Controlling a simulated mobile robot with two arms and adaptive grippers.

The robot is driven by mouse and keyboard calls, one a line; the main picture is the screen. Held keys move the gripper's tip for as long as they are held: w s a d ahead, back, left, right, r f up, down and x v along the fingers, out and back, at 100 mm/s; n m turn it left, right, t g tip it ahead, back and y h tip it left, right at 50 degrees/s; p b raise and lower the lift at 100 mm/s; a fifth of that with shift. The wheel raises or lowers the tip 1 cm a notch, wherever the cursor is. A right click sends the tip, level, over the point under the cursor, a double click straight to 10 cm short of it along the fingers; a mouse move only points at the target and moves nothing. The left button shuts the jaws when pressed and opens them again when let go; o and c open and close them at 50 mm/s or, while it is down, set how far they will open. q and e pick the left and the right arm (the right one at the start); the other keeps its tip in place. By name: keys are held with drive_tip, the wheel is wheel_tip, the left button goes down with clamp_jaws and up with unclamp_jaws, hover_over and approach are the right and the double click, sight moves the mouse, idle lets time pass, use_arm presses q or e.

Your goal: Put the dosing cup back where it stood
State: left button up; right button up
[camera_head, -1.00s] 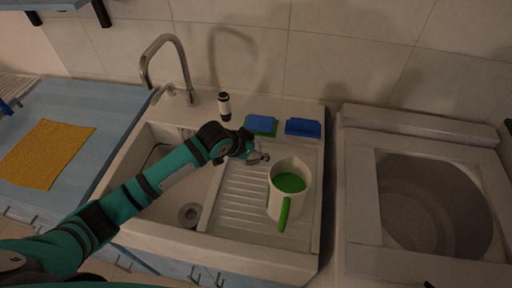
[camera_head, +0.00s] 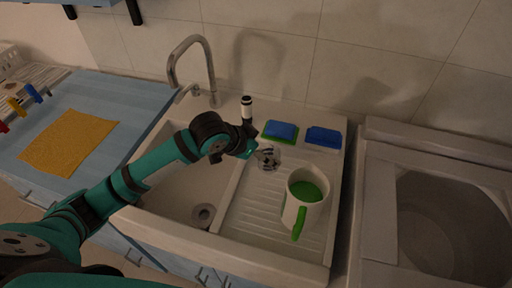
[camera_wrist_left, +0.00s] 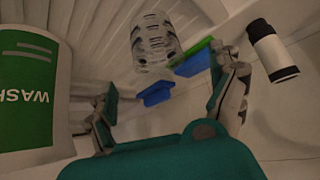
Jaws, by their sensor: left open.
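The dosing cup (camera_head: 269,158) is a small clear cup with dark markings. It is on the ribbed drainboard (camera_head: 245,213), near its back left, and looks upright. It also shows in the left wrist view (camera_wrist_left: 153,42), beyond the fingertips, with no finger seen touching it. My left gripper (camera_head: 258,152) is just left of the cup in the head view. In the left wrist view its two fingers are spread wide, with nothing held between them (camera_wrist_left: 168,95). My right gripper is not in view.
A black-and-white cylinder (camera_head: 247,108), a blue-green sponge (camera_head: 281,131) and a blue sponge (camera_head: 323,137) are behind. The sink basin lies left, with a tap (camera_head: 211,70) at its back.

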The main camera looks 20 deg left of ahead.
use_arm(q)
drive_tip(key=shift+v, duration=1.6)
drive_tip(key=shift+f, duration=0.1)
